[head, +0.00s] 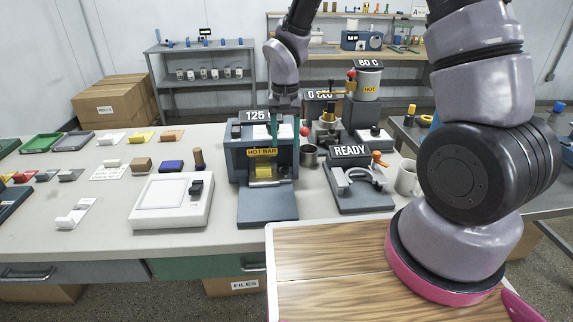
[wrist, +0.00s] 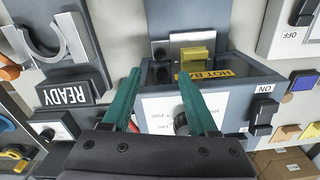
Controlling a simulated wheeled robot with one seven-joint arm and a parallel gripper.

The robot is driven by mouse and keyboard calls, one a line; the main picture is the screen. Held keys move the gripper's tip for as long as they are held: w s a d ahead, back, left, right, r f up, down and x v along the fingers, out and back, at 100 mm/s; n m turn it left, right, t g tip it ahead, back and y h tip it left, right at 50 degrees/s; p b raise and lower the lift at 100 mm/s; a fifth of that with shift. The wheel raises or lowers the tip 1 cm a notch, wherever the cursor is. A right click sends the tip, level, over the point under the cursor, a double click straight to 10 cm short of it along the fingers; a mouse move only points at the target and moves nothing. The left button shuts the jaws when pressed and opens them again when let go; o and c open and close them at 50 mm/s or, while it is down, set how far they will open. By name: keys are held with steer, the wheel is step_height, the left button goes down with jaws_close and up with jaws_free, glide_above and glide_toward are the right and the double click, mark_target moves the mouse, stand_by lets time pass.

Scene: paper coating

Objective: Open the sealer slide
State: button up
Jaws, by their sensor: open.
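The sealer (head: 240,165) is a blue-grey box on the bench, with a 125 display on top and a HOT BAR label on its front. Its slide has a yellow block (head: 263,171) at the front opening, above a flat grey base plate. In the wrist view the yellow block (wrist: 197,56) sits on a silver plate (wrist: 181,42). My gripper (wrist: 159,74) is open, its two teal fingers apart and empty. The fingers are over the top of the sealer, and the yellow block lies beyond their tips. In the head view my arm partly hides the sealer's top.
A READY fixture (head: 352,190) with a curved holder stands to the sealer's right, beside a white mug (head: 407,178). A white scale-like device (head: 171,201) stands to its left. Several small blocks and trays lie further left. A metal cup (head: 309,155) stands close to the sealer's right side.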

mark_target(285, 168)
step_height(285, 168, down, 9)
steer(key=shift+r, duration=0.1)
stand_by(0.3)
jaws_close()
stand_by(1.3)
